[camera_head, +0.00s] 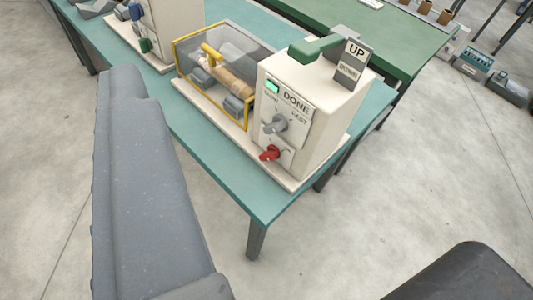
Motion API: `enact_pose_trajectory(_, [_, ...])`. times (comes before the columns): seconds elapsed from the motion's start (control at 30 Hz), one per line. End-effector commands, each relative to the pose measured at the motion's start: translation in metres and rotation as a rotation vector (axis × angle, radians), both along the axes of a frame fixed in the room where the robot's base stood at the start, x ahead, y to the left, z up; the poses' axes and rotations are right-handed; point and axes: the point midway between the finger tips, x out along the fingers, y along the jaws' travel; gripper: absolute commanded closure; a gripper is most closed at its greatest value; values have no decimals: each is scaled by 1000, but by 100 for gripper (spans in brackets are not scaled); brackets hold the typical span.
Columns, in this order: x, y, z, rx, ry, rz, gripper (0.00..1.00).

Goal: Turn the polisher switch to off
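A cream machine housing (323,117) stands on a teal table (265,200). Its front panel has a lit green lamp (272,87), a "DONE" sign (296,104), a grey rotary knob (275,125) with small lettering around it, and a red knob (269,153) below. My gripper's fingertips are not in view; a large grey part of mine fills the left foreground, apart from the machine.
A yellow-framed clear guard (190,65) covers a roller beside the housing. A green table (400,35) stands behind.

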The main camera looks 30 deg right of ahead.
Motion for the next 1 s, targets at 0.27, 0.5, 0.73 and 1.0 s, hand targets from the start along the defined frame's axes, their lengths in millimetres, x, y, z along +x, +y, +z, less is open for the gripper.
enact_pose_trajectory(0.27, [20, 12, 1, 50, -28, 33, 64])
enact_pose_trajectory(0.5, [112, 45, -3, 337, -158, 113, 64])
enact_pose_trajectory(0.73, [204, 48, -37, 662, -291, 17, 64])
enact_pose_trajectory(1.0, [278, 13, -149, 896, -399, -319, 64])
